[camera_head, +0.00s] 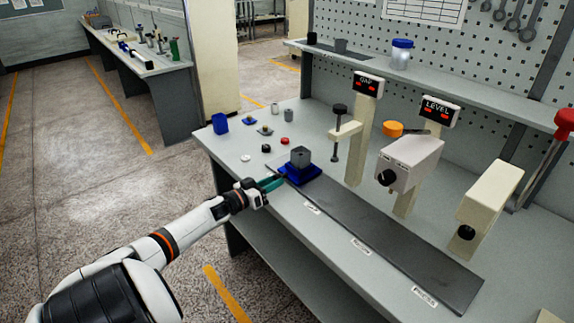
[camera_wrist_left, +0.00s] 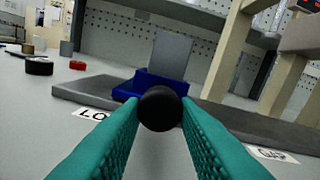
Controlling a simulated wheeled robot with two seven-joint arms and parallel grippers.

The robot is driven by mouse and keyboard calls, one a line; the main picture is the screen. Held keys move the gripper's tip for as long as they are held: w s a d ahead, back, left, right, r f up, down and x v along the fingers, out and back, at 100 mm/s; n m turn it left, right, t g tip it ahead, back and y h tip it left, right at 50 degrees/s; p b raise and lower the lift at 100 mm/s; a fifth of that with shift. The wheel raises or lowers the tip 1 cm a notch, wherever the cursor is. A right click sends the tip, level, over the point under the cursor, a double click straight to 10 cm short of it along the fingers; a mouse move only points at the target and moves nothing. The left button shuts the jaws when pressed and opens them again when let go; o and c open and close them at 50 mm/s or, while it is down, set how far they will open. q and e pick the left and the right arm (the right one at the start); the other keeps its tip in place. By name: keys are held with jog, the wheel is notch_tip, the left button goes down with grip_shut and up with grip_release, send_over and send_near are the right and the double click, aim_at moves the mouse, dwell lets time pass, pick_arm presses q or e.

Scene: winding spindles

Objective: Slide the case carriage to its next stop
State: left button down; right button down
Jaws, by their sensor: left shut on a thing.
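The case carriage (camera_head: 301,171) is a blue sled at the left end of a dark rail (camera_head: 390,236) along the bench front. A grey square case (camera_head: 300,155) stands upright on it. In the left wrist view the blue carriage (camera_wrist_left: 163,84) bears the grey case (camera_wrist_left: 171,56), with a black ball knob (camera_wrist_left: 160,109) in front. My left gripper (camera_head: 277,181) reaches the carriage from the left. In the left wrist view its teal fingers (camera_wrist_left: 160,112) are shut on the knob. A label starting "LO" (camera_wrist_left: 92,114) lies left of the knob. My right gripper is not in view.
Stations with lit signs, one reading LEVEL (camera_head: 437,109), stand behind the rail. A cream housing (camera_head: 490,195) stands further right. Small caps and a blue bin (camera_head: 220,123) sit at the bench's left end. The rail right of the carriage is clear, with labels along its front.

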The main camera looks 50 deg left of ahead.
pick_arm(q)
jog(key=a+b, duration=0.2)
jog(key=a, duration=0.2)
jog(key=shift+w+a+f, duration=0.1)
jog(key=shift+w, duration=0.05)
jog(key=shift+a, duration=0.15)
jog(key=shift+r, duration=0.2)
jog(key=c, duration=1.3)
grip_release()
jog(key=shift+a, duration=0.15)
jog(key=shift+o, duration=1)
jog(key=shift+f, duration=0.15)
